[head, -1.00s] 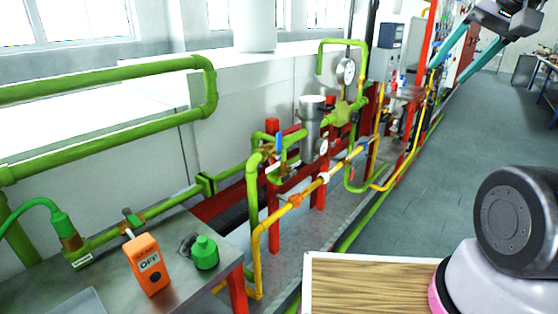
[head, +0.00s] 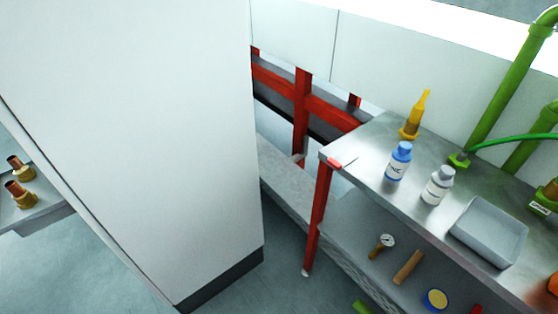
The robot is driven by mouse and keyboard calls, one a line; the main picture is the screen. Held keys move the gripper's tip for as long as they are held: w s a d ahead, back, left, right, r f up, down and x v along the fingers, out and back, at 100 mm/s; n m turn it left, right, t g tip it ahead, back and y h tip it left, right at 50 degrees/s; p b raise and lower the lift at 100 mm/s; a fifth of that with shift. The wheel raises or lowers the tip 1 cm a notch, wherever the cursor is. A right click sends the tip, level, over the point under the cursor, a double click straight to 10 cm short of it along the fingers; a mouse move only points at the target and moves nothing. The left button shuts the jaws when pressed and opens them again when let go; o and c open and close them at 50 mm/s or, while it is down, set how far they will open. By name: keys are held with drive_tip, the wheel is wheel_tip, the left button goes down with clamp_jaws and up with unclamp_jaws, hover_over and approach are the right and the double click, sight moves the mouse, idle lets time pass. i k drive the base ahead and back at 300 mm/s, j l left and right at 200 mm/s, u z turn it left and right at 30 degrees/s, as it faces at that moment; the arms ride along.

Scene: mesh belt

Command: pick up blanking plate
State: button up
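I cannot make out a blanking plate in the head view. My gripper is not in view.
A white cabinet (head: 150,130) blocks the left middle. A steel bench (head: 385,190) stands right, with two bottles, a yellow dispenser (head: 415,115) and a grey tray (head: 490,232). Brass fittings (head: 18,193) sit on a surface at far left.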

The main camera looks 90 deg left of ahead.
sight(344, 159)
drive_tip(key=u, duration=2.65)
drive_tip(key=j+z, duration=0.1)
drive_tip(key=z, duration=2)
drive_tip(key=u, duration=0.5)
drive_tip(key=l+u, duration=0.1)
drive_tip(key=u, duration=0.4)
drive_tip(key=i+l+u, duration=0.1)
drive_tip(key=u, duration=0.35)
drive_tip(key=l+u, duration=0.1)
drive_tip(key=u, duration=0.9)
drive_tip(key=l+u, duration=0.15)
drive_tip(key=u, duration=0.35)
